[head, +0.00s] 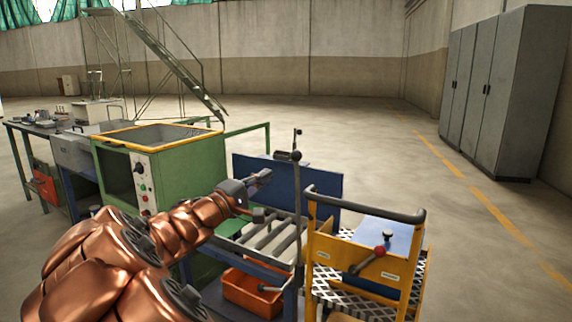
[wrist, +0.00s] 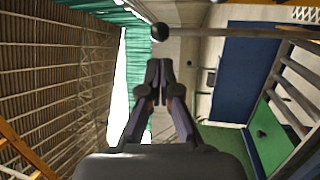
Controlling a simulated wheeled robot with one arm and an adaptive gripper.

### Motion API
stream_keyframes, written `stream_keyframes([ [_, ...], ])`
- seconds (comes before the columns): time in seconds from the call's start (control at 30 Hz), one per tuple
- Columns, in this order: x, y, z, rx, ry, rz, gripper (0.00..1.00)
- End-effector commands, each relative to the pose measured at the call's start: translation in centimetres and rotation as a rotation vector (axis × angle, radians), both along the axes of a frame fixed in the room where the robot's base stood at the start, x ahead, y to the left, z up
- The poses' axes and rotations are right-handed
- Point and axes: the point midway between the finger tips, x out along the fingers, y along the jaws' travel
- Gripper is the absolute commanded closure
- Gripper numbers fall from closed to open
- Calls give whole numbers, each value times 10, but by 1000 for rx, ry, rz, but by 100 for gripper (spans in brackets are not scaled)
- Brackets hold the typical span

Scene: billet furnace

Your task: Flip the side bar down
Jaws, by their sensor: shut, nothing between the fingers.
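The side bar appears to be the thin grey upright rod (head: 298,205) with a black ball on top, at the near edge of the roller table. In the wrist view the rod (wrist: 240,32) runs sideways from its black ball at the left end. My gripper (head: 265,175) is shut and empty, left of the rod's upper part in the head view. In the wrist view my gripper's fingertips (wrist: 158,66) are just below the ball in the picture, with a small gap in between. I cannot tell the depth between them.
The roller table (head: 262,240) has a blue panel (head: 325,182) behind it and an orange bin (head: 250,292) below. A yellow cart (head: 322,250) with a black handle stands close on the right. A green furnace (head: 190,175) stands on the left. Open floor lies beyond.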

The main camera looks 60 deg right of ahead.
Motion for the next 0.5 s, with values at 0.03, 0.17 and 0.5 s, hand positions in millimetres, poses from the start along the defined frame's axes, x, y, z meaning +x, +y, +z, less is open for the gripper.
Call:
stream_keyframes([
  [0.03, -2, -8, 1, 2, -2, -4, 100],
  [0.17, -4, -26, 5, 0, -3, -4, 100],
  [0.5, -10, -69, 13, 2, -1, -2, 100],
])
